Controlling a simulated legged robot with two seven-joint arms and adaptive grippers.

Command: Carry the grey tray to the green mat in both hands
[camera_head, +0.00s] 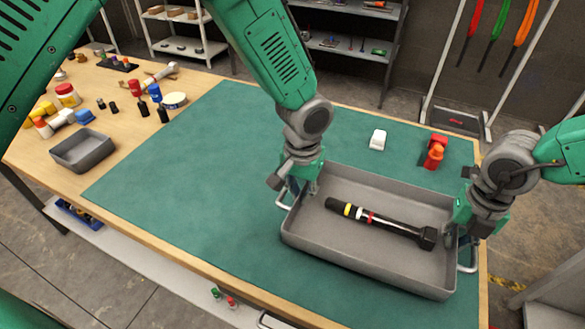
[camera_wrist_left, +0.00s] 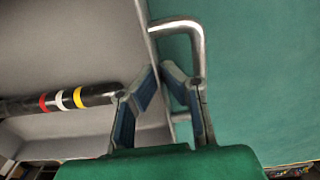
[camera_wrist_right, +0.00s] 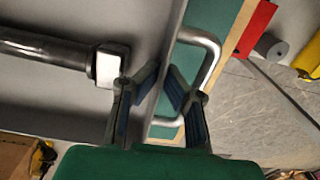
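The large grey tray (camera_head: 330,242) is over the right part of the green mat (camera_head: 180,180), near the table's right end. I cannot tell whether it rests on the mat or is slightly above it. A black tool (camera_head: 385,220) with yellow, white and red bands lies inside. My left gripper (camera_head: 301,187) is at the tray's left end; in the left wrist view its fingers (camera_wrist_left: 160,67) pinch the rim beside the metal handle. My right gripper (camera_head: 462,215) is at the right end; in the right wrist view its fingers (camera_wrist_right: 163,67) pinch that rim likewise.
A small white object (camera_head: 378,140) and a red object (camera_head: 434,152) stand behind the tray. A smaller grey tray (camera_head: 82,151), bottles and jars are on the bare wood at the left. The mat's middle and left are clear. Shelves stand beyond the table.

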